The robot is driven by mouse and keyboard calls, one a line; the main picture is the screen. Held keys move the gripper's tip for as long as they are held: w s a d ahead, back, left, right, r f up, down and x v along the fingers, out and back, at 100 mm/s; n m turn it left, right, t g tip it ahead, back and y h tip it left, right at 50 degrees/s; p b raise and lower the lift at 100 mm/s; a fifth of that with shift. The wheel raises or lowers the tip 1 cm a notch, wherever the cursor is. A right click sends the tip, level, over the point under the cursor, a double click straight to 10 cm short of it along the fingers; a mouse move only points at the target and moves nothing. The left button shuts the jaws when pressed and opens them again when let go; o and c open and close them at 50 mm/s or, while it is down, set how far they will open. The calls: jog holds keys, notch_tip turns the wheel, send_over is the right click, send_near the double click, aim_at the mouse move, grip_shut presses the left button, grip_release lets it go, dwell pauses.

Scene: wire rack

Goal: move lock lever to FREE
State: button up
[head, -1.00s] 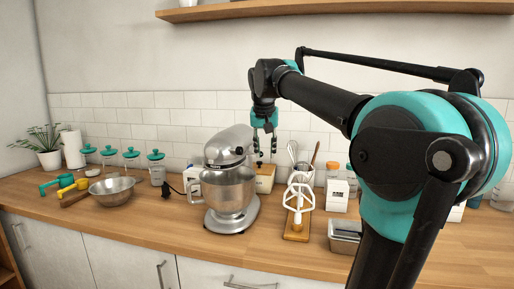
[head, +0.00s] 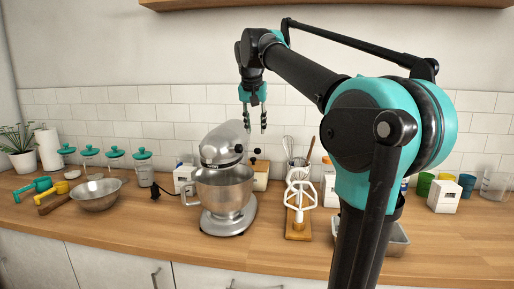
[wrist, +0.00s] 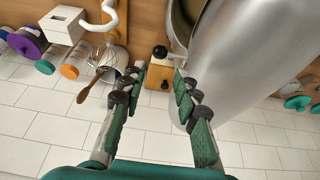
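The silver stand mixer (head: 221,145) stands on the counter with its steel bowl (head: 222,190) below the head. The head slopes up toward the right. A small dark knob (head: 239,149) shows on the mixer's side; I cannot tell whether it is the lock lever or how it is set. My gripper (head: 256,131) is open and empty, pointing down just right of and above the mixer head. In the wrist view, my gripper (wrist: 160,76) has its fingers spread, with the right one beside or overlapping the silver mixer head (wrist: 242,62). No lever label is readable.
A wooden box (head: 261,174) with a dark knob stands behind the mixer. A white beater (head: 299,190) on a wooden stand and a utensil holder are to the right. A metal bowl (head: 97,194) is at left. The front counter strip is mostly clear.

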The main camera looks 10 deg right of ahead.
aim_at(257, 149)
jog(key=x, duration=0.9)
jog(key=shift+f, duration=0.15)
grip_shut()
jog(key=shift+w, duration=0.1)
